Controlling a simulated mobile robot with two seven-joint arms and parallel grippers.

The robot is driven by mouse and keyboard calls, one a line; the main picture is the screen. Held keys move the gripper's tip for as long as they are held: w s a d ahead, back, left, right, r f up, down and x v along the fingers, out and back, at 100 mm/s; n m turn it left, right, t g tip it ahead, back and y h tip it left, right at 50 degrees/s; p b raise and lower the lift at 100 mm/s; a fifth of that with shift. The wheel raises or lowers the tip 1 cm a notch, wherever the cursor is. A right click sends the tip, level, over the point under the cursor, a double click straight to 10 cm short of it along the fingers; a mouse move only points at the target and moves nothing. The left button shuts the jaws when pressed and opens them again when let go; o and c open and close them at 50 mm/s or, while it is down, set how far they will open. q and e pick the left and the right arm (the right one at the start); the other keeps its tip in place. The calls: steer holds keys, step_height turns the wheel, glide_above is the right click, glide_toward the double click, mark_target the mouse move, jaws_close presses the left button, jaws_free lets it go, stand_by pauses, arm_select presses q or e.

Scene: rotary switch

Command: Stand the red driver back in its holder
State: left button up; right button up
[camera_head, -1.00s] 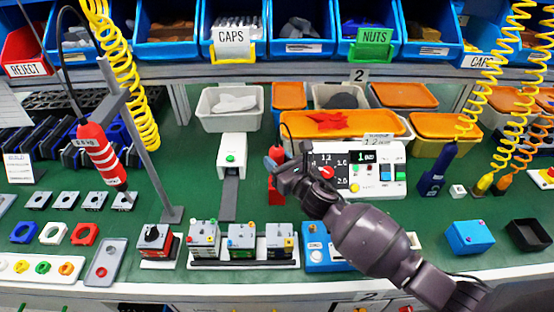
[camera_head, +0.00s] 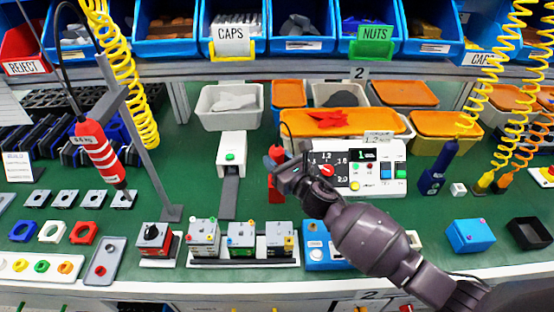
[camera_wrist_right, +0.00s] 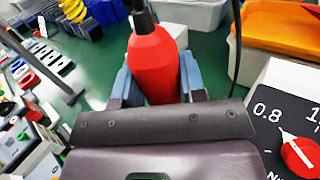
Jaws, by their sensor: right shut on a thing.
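The red driver (camera_head: 276,155) is upright beside the tester panel in the head view. My right gripper (camera_head: 284,172) is at it. In the right wrist view its blue-grey fingers (camera_wrist_right: 157,84) stand on both sides of the driver's red body (camera_wrist_right: 153,62), shut on it. A dark neck shows at the driver's top there. In the head view a red part (camera_head: 276,190) shows below the gripper; I cannot tell whether it is the driver's lower body or the holder. The driver's tip is hidden. My left gripper is not in view.
The white panel (camera_head: 398,160) with its red dial (camera_wrist_right: 300,154) is close to the right of the gripper. A white dispenser (camera_head: 232,150) stands to the left. Another red tool (camera_head: 97,152) hangs by the pole at far left. Switch units (camera_head: 240,237) sit in front.

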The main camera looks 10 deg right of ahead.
steer(key=o, duration=0.7)
steer(key=shift+s+d+f, duration=0.1)
steer(key=shift+s+f, duration=0.05)
steer(key=shift+s+d, duration=0.1)
steer(key=shift+s, duration=0.2)
steer(key=v, duration=1)
steer(key=shift+s, duration=0.1)
